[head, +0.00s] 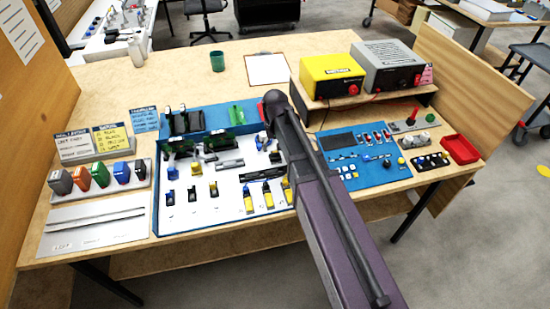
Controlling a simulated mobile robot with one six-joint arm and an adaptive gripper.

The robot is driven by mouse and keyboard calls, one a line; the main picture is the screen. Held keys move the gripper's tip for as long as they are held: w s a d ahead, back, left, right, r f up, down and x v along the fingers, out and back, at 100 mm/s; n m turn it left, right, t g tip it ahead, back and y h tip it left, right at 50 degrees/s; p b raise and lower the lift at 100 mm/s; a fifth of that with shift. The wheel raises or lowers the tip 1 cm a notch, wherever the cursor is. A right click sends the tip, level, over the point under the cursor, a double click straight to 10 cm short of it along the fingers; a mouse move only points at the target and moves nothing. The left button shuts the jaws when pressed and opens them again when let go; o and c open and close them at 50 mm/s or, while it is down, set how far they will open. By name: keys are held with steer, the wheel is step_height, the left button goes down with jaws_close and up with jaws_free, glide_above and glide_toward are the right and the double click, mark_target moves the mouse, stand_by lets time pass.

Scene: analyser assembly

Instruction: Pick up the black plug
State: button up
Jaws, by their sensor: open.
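I cannot tell for sure which part is the black plug. Candidates are a small dark piece (275,157) on the white board and a dark block (140,169) at the right end of the rack at left. My gripper (269,129) is at the far end of my arm, above the back part of the white board. It is small and mostly covered by my wrist, and no held object shows. Part of the board and of the blue panel is hidden behind my arm.
The white board (222,206) bears several small blue, yellow and black parts. A blue panel (372,177), a red bin (460,149) and yellow (331,77) and grey (387,66) boxes stand at right. A green cup (217,61) and clipboard (267,69) are behind.

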mark_target(275, 155)
steer(key=shift+f+b, duration=1.2)
steer(key=shift+f, duration=0.3)
steer(key=shift+c, duration=0.2)
steer(key=c, duration=0.8)
